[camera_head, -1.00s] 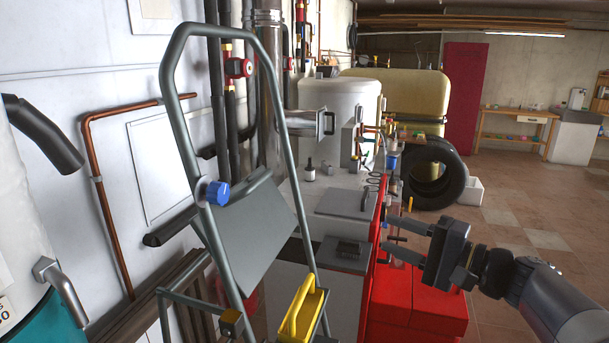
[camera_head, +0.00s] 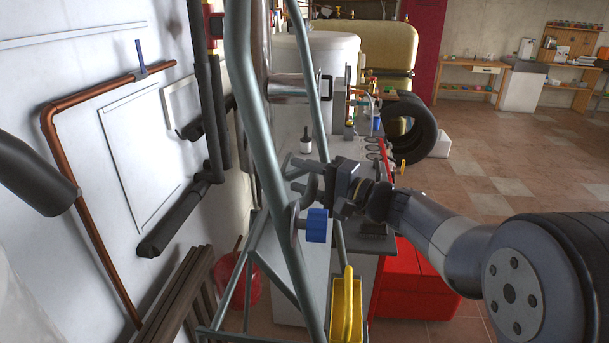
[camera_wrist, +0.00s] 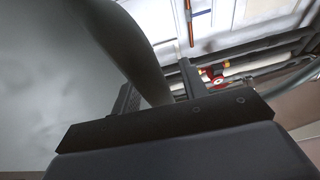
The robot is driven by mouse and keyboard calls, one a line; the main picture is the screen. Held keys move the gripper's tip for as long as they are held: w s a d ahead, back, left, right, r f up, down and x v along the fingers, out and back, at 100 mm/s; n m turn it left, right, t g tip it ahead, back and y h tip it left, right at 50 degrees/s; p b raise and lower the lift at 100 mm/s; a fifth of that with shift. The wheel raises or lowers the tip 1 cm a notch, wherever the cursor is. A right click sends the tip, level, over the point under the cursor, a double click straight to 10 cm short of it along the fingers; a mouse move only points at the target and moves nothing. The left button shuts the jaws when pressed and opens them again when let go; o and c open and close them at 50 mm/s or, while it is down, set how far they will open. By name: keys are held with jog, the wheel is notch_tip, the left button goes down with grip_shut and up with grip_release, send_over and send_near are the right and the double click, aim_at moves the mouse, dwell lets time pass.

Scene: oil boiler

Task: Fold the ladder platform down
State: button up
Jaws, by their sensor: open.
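The ladder (camera_head: 262,120) stands upright close in front of me, its grey-green tube frame running from top to bottom of the head view. A blue knob (camera_head: 316,226) sits on its near rail. The flat grey platform cannot be clearly made out in the head view now. My gripper (camera_head: 295,174) is open beside the far side of the ladder frame, just above the blue knob. In the wrist view, a dark grey rounded edge (camera_wrist: 148,60) passes between or behind my fingers; I cannot tell whether it touches them or which ladder part it is.
A yellow tray (camera_head: 345,310) with a handle is at the ladder's lower right. Red boxes (camera_head: 415,285) stand behind it. A copper pipe (camera_head: 85,230) and black pipes (camera_head: 180,215) line the wall at left. The tiled floor (camera_head: 490,175) at right is open.

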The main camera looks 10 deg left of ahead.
jog(key=shift+c, duration=0.3)
grip_shut()
jog(key=shift+a, duration=0.1)
